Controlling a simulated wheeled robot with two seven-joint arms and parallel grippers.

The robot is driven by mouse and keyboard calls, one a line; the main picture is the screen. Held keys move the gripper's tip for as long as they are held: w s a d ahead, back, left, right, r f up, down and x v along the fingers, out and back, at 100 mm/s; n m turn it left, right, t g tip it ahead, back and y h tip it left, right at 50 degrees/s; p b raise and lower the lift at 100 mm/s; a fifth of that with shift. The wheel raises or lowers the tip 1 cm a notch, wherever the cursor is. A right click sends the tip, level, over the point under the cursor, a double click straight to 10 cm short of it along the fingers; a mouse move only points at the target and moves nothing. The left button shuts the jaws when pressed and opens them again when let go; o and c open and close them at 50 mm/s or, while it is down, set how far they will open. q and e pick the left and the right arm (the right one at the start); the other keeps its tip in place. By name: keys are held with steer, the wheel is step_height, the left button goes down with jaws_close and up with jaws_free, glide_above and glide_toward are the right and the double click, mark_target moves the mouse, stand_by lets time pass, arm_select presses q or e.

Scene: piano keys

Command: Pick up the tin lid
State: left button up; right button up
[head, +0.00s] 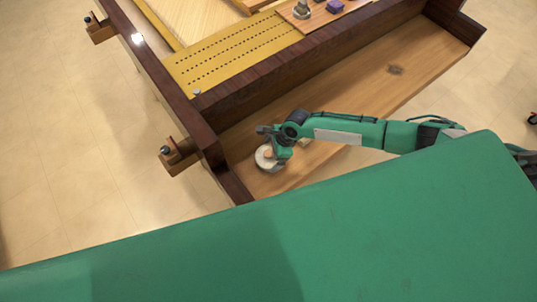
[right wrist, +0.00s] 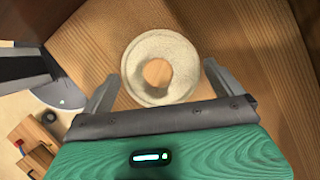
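The tin lid appears as a pale, cream-grey round piece with a raised rim and a wood-coloured centre. It lies on the wooden ledge in the head view (head: 266,160) and in the right wrist view (right wrist: 137,66). My right gripper (head: 274,149) is right over it in the head view and partly hides it. In the right wrist view the two fingers (right wrist: 160,70) are spread apart, one on each side of the lid. I cannot tell whether they touch it. My left gripper is not in view.
The brown wooden ledge (head: 345,130) runs up to the right with free room. A dark wooden wall (head: 300,68) rises behind it, and a dark side beam (head: 150,62) stands at the left. Small objects, one purple (head: 335,6), sit farther back.

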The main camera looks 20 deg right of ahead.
steer(key=c, duration=0.6)
step_height(320, 180, up, 19)
steer(key=b, duration=0.2)
glide_above(272, 152)
steer(key=shift+y, duration=0.4)
step_height(272, 152, down, 12)
steer(key=shift+r, duration=0.1)
step_height(272, 152, down, 4)
steer(key=b, duration=0.6)
steer(key=shift+f, duration=1.2)
